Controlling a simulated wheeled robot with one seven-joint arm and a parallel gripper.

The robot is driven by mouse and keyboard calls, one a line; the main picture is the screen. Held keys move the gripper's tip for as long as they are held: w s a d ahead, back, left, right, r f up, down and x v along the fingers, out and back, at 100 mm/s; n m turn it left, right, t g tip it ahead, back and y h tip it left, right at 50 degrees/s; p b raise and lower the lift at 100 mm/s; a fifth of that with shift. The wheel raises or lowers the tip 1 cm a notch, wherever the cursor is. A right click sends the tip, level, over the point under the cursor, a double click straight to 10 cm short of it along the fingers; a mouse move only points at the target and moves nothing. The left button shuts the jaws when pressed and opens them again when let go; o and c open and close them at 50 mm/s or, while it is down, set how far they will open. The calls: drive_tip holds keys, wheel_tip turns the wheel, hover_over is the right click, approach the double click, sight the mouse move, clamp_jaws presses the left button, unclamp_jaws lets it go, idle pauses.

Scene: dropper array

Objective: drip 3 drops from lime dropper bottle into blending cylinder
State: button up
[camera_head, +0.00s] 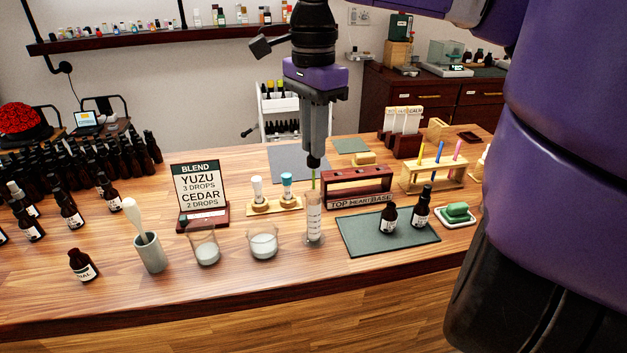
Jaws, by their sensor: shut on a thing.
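My gripper (314,158) points straight down over the table, shut on a small dark dropper top. The clear graduated blending cylinder (314,222) stands directly below. The pipette tip is at or just above the cylinder's mouth; I cannot tell if it is inside. On the dark green mat (360,244) stand two brown bottles: a shorter one (388,218) and one with a tall black top (420,210). I cannot tell which is the lime bottle. Drops and liquid level in the cylinder are too small to make out.
A glass beaker (263,243) stands left of the cylinder, and a dark red rack (357,187) close to its right. A sign (198,187) reads yuzu 3 drops, cedar 2 drops. Many brown bottles crowd the left. The front table strip is mostly clear.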

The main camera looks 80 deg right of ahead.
drive_tip(key=shift+r, duration=0.1)
drive_tip(key=shift+r+p, duration=1.1)
drive_tip(key=shift+r, duration=0.85)
